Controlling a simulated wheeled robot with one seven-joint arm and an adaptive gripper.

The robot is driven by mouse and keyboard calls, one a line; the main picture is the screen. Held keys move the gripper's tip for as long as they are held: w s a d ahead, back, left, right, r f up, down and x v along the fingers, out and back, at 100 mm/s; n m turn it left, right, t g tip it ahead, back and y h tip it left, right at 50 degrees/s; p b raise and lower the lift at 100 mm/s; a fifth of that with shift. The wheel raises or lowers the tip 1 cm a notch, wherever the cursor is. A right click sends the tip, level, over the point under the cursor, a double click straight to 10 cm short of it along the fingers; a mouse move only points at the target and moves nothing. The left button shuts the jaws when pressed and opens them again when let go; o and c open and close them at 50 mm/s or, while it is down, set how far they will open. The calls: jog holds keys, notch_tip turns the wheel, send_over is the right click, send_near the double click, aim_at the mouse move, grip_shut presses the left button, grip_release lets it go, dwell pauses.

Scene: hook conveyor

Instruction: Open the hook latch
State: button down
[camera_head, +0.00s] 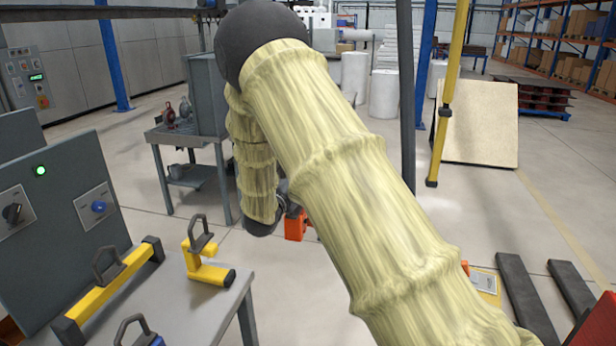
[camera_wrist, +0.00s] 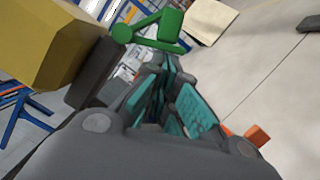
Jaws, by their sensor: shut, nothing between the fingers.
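My gripper (camera_wrist: 166,66) is seen in the wrist view, its dark fingers with teal pads shut and nothing between them. A green part, which may be the hook latch (camera_wrist: 170,25), shows just past the fingertips, with a round knob on its left and a bar leading to a block. I cannot tell whether the fingers touch it. A yellow block (camera_wrist: 50,40) with a dark grey end fills the upper left of the wrist view, beside the green part. In the head view my sleeved arm hides the gripper and the latch area.
In the head view a grey table (camera_head: 190,305) at lower left bears yellow fixtures (camera_head: 205,268) with dark handles. A control panel (camera_head: 60,215) stands behind it. A yellow pole (camera_head: 446,100) hangs right of my arm. A workbench (camera_head: 190,140) is behind at left.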

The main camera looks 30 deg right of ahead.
dwell(0.4)
jog(key=p+v, duration=0.3)
jog(key=v, duration=0.7)
jog(key=shift+d+f, duration=0.1)
